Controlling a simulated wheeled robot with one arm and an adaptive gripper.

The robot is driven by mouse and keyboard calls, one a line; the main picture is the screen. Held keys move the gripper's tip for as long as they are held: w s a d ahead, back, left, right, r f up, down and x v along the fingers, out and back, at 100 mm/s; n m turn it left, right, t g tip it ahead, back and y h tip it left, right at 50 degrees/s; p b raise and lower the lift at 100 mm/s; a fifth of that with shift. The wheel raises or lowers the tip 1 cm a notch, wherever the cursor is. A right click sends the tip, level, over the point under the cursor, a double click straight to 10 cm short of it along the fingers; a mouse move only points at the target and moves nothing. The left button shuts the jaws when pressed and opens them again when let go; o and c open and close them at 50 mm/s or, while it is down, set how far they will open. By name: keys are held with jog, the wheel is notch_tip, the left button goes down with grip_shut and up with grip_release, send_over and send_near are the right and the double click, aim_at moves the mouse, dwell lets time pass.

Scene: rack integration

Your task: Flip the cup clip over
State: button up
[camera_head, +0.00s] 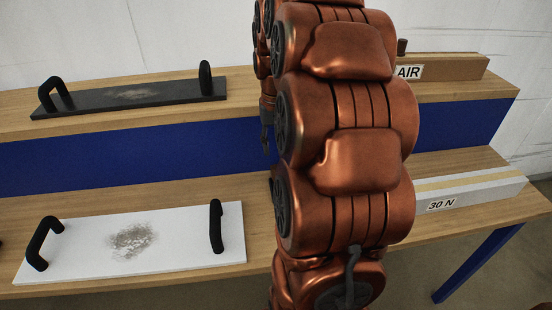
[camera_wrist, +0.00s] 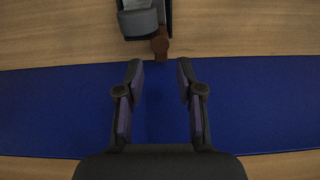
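In the wrist view, a grey and black fixture (camera_wrist: 142,22) with a brown rounded knob (camera_wrist: 160,44) sits on the wooden surface at the top edge. It may be the cup clip, but it is cut off by the frame and I cannot tell which side is up. My gripper (camera_wrist: 159,70) is open and empty, its two fingers apart over the blue panel. The fixture lies beyond the fingertips and apart from them. In the head view, my copper arm hides the middle of the shelves, and I cannot make out the clip there.
A black plate (camera_head: 130,100) with two handles lies on the upper shelf. A white plate (camera_head: 85,240) with two handles lies on the lower shelf. At right are a wooden block labelled AIR (camera_head: 450,68) and a white bar labelled 30 N (camera_head: 480,190).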

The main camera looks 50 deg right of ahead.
aim_at(276, 167)
jog(key=shift+r, duration=2)
jog(key=s+a+f+n+g, duration=0.1)
jog(key=s+a+f+n, duration=0.15)
jog(key=a, duration=0.65)
jog(key=s+a+f+n+g, duration=0.15)
jog(key=s+a, duration=0.25)
jog(key=a, duration=0.5)
jog(key=s+a+f+n, duration=0.2)
jog(key=s+a+f, duration=0.15)
jog(key=s, duration=0.35)
jog(key=s+a+f+n, duration=0.2)
jog(key=s+a+f, duration=0.1)
jog(key=s+a, duration=0.25)
jog(key=s+p+v, duration=0.2)
jog(key=p+v, duration=0.6)
jog(key=s+d+p+v, duration=0.1)
jog(key=p+v, duration=0.7)
jog(key=v, duration=0.1)
jog(key=shift+r+t, duration=0.35)
jog(key=shift+r, duration=0.25)
jog(key=shift+w, duration=0.1)
